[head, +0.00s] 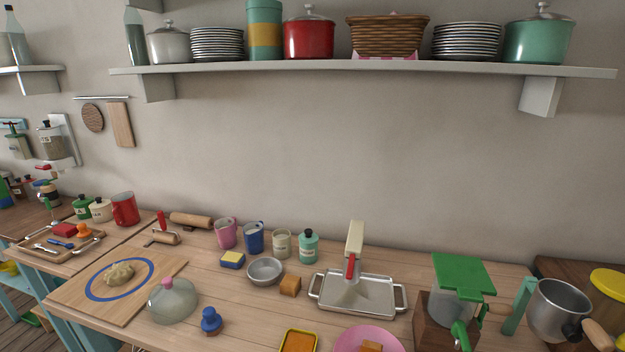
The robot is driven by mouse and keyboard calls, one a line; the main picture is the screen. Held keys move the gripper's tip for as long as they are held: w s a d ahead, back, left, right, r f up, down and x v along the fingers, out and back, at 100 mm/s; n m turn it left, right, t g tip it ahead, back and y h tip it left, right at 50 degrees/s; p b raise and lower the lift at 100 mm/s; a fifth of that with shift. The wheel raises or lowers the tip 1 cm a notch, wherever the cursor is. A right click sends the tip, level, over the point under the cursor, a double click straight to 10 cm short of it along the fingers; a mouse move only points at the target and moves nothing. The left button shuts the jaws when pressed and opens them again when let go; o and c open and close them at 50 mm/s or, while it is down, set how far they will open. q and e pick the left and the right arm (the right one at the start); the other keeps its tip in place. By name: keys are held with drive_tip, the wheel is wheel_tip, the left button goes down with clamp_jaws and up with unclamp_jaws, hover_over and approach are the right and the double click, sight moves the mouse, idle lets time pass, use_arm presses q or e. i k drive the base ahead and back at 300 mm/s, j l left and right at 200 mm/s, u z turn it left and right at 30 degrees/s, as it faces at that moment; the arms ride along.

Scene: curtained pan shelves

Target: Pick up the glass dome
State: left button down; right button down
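The glass dome (172,304) is see-through, with a pink knob on top. It stands upright at the front left of the wooden counter, by the right edge of a wooden board (75,300). The board has a blue ring and a lump of dough (118,273) on it. The dough is outside the dome. Neither of my grippers shows in the head view.
A blue knobbed stamp (210,321) stands just right of the dome. A grey bowl (265,271) and a yellow-blue sponge (232,259) lie behind it. A metal tray (385,297) is farther right. A shelf (360,68) with pots and plates hangs above.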

sight(173, 299)
drive_tip(key=i+j, duration=0.1)
drive_tip(key=j, duration=1.05)
drive_tip(key=i+j, duration=0.15)
drive_tip(key=j, duration=0.45)
